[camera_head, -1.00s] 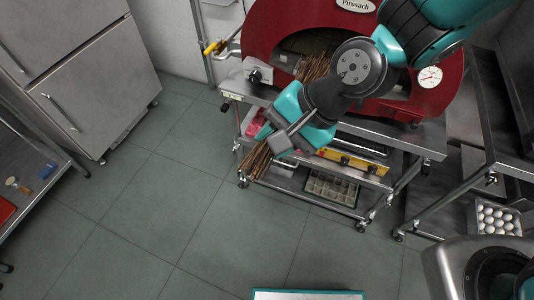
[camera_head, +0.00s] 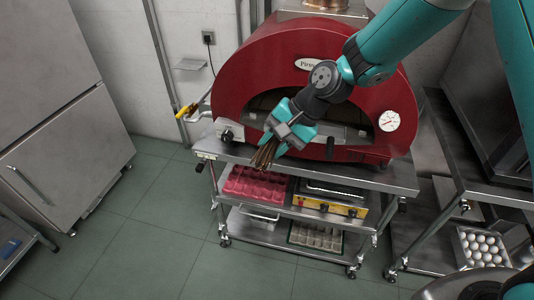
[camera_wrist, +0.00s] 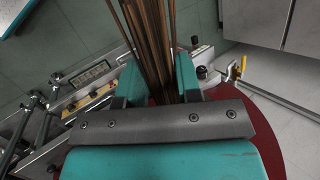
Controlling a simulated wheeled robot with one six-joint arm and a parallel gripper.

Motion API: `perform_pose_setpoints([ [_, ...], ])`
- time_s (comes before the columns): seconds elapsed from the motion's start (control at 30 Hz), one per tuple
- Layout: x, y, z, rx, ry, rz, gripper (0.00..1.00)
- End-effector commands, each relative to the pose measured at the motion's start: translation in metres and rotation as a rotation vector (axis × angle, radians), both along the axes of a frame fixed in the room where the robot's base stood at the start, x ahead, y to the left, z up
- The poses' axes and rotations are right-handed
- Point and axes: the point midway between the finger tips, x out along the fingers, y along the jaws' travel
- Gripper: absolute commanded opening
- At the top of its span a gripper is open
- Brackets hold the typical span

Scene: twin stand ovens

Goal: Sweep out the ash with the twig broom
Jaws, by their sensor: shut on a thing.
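The twig broom (camera_head: 264,153) is a bundle of brown twigs. My gripper (camera_head: 289,129) is shut on it in front of the red oven's dark mouth, with twigs pointing down and left over the stand's top. In the wrist view the twig broom (camera_wrist: 153,45) runs between the two teal fingers of my gripper (camera_wrist: 158,80). The red domed oven (camera_head: 352,63) stands on the steel stand (camera_head: 370,177). My gripper and arm hide part of the oven mouth. Ash cannot be made out in either view.
Pink trays (camera_head: 256,185) and a yellow-edged appliance (camera_head: 330,206) fill the stand's middle shelf. A yellow-handled valve (camera_head: 181,112) sticks out left of the oven. A tray of eggs (camera_head: 480,246) lies at lower right. The floor in front is clear.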

Motion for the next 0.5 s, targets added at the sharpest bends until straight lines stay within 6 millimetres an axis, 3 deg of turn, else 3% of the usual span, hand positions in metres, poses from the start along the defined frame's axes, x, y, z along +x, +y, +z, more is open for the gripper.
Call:
perform_pose_setpoints([
  [0.5,0.077,-0.028,-0.009,0.000,-0.001,0.000,0.00],
])
